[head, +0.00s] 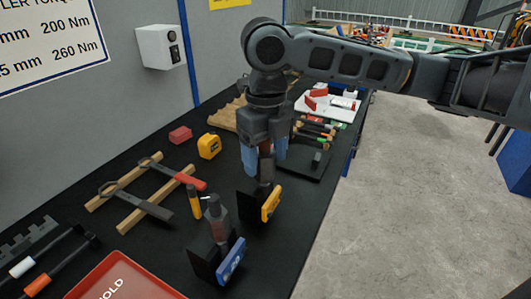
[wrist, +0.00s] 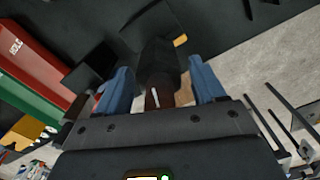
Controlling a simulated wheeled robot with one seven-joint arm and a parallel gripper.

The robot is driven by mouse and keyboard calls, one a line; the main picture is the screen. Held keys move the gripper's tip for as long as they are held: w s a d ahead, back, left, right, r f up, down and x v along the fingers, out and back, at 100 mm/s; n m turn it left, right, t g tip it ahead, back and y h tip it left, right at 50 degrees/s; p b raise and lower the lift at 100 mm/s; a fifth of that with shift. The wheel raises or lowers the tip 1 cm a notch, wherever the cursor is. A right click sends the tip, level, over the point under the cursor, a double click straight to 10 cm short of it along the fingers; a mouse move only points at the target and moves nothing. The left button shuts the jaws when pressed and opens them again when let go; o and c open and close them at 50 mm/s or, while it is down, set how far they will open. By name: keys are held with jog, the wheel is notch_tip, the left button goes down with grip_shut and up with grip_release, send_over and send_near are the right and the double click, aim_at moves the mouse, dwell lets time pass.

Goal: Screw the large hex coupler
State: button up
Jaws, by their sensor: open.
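My gripper (head: 266,157) points down over the stand with the yellow label (head: 271,204). Its two blue fingers are open, one on each side of a rusty brown bar (head: 265,147). In the wrist view the fingers (wrist: 161,85) stand apart with visible gaps on both sides of the brown bar (wrist: 154,94). A dark grey coupler (head: 266,171) sits below the fingertips; in the wrist view it shows as a dark faceted body (wrist: 158,60). A second grey coupler (head: 215,209) stands upright on the blue-label stand (head: 231,260) in front. Which coupler is larger is unclear.
Wrenches lie across wooden strips (head: 130,180) at left. A yellow tape measure (head: 209,146), a red block (head: 180,134) and a yellow-handled tool (head: 194,201) are nearby. A red tray (head: 122,282) is at the front. Tools and a white board (head: 328,106) lie behind my gripper.

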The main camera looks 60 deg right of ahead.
jog(key=shift+f, duration=0.1)
jog(key=c, duration=1)
jog(key=shift+o, duration=0.2)
jog(key=shift+m, duration=0.3)
